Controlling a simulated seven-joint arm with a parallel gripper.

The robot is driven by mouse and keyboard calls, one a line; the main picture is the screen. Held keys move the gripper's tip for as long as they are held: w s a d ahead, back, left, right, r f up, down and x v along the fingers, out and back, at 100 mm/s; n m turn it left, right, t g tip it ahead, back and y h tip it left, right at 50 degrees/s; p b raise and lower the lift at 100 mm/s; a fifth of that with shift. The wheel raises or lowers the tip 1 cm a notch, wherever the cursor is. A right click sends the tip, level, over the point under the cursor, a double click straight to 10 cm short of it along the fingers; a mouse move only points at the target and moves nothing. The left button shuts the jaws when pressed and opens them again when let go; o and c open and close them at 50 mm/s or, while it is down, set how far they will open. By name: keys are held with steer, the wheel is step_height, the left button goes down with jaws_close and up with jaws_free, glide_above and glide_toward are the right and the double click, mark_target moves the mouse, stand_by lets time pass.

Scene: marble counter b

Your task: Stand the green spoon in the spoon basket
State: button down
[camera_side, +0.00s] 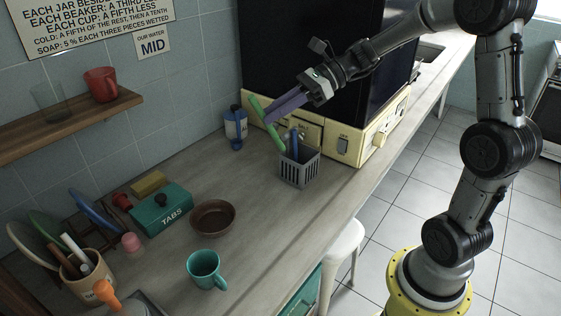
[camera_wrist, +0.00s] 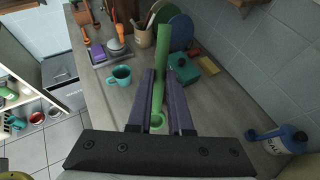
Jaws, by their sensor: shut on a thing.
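The green spoon (camera_side: 276,138) is held at a tilt, with its lower end down and to the right, just left of the basket. My gripper (camera_side: 269,117) is shut on it, and the purple fingers cross its middle. In the wrist view the spoon (camera_wrist: 163,58) runs lengthwise between the fingers (camera_wrist: 166,82). The spoon basket (camera_side: 300,170) is a grey slatted box on the counter, below and right of the fingertips. A blue utensil (camera_side: 294,142) stands in it. The basket is not visible in the wrist view.
A blue bottle (camera_side: 235,128) stands left of the spoon by the wall. The cream appliance (camera_side: 365,133) rises close behind the basket. Bare counter lies between bowl and basket.

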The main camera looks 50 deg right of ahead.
steer(key=d+r+m+t+h, duration=0.15)
steer(key=d+m+t, duration=0.6)
steer(key=d, duration=1.05)
step_height(320, 180, down, 16)
steer(key=n+t, duration=0.1)
steer(key=shift+w+n, duration=0.15)
steer(key=shift+n, duration=0.2)
steer(key=shift+a+r+t+h, duration=0.1)
steer(key=shift+t+h, duration=0.15)
steer(key=c, duration=0.8)
jaws_free()
steer(key=shift+o, duration=0.2)
